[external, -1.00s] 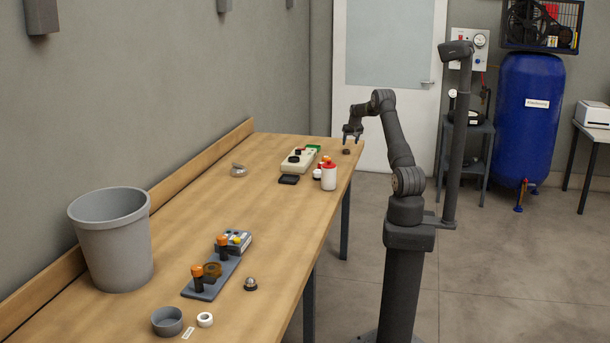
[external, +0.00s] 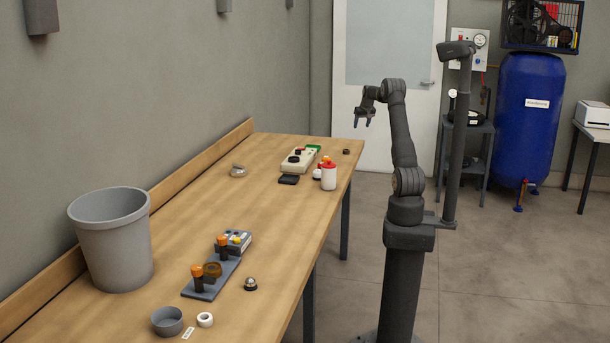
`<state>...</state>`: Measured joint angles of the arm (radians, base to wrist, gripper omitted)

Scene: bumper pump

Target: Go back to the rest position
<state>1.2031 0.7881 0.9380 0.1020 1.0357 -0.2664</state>
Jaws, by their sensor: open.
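My gripper (external: 362,121) is open and empty. It hangs in the air above the far right edge of the workbench (external: 190,205), with its fingers pointing down. A small dark round part (external: 346,151) lies on the bench below and to the left of my gripper, apart from it.
On the bench are a white device (external: 297,160), a black pad (external: 289,180), a white bottle with a red cap (external: 328,176), a grey bin (external: 113,238), a rack with orange-topped items (external: 212,277), a dark bowl (external: 167,321) and a tape roll (external: 205,320).

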